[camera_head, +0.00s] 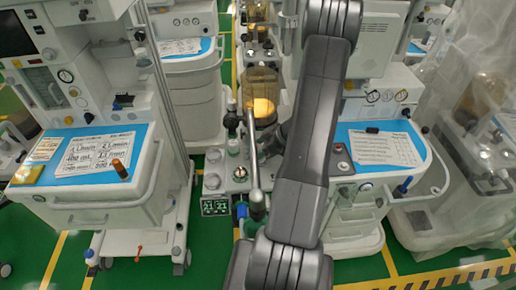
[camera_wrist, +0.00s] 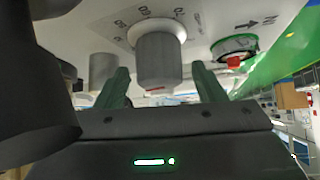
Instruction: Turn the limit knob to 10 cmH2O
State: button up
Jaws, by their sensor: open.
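A grey cylindrical knob (camera_wrist: 158,58) with a pale collar stands out from a white panel (camera_wrist: 105,18) in the wrist view. Printed scale numbers lie around it, seen at a slant and hard to read. A small red mark shows at its near end. My gripper (camera_wrist: 162,80) is open, with one green finger on each side of the knob; I see gaps and no clear contact. In the head view my arm hides most of the gripper and the knob, and only a dark part of the wrist shows beside the arm.
A second grey knob (camera_wrist: 103,70) stands left of the fingers, and a green-ringed part with a red piece (camera_wrist: 233,60) is to the right. In the head view, a bellows canister (camera_head: 262,90) and a slanted grey post (camera_head: 252,150) stand close to my arm. Carts flank both sides.

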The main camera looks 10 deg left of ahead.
jog(key=shift+a+f, duration=0.1)
jog(key=c, duration=1)
jog(key=shift+r+n+g+p, duration=0.2)
jog(key=shift+n+g+p, duration=0.15)
jog(key=shift+p, duration=0.35)
jog(key=shift+n+p, duration=0.25)
jog(key=shift+p, duration=0.2)
jog(key=shift+w+n+g+p, duration=0.1)
jog(key=shift+n+g+p, duration=0.75)
jog(key=shift+n+g, duration=0.3)
jog(key=n+g+h, duration=0.1)
jog(key=n, duration=0.1)
jog(key=n+g, duration=0.1)
jog(key=n, duration=0.1)
jog(key=shift+f+n+g+h, duration=0.2)
jog(key=shift+n+g+h, duration=0.05)
jog(key=shift+g+h, duration=0.15)
jog(key=shift+n+g+h, duration=1.2)
jog(key=shift+n+h, duration=0.2)
jog(key=shift+n, duration=0.9)
